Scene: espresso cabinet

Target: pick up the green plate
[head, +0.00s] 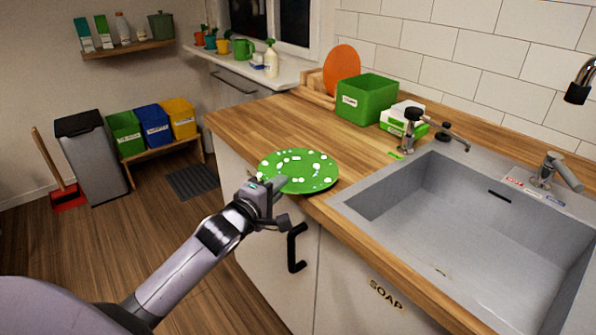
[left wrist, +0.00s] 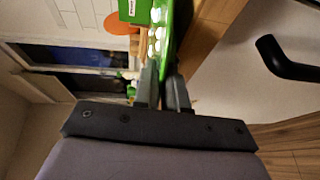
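The green plate (head: 312,180) with white spots is at the front edge of the wooden counter, left of the sink. Its near rim reaches past the counter edge. My left gripper (head: 272,187) is at the plate's near left rim. In the left wrist view the plate (left wrist: 172,35) shows nearly edge-on, and its rim runs between the two close fingers of the left gripper (left wrist: 163,88), which look shut on it. I cannot tell whether the plate rests on the counter or is slightly raised. My right gripper is in neither view.
The grey sink (head: 470,220) lies to the right. A green box (head: 366,99), an orange disc (head: 342,68) and a sponge pack (head: 403,117) stand at the back. A black door handle (head: 296,248) juts out below the counter. The counter left of the plate is clear.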

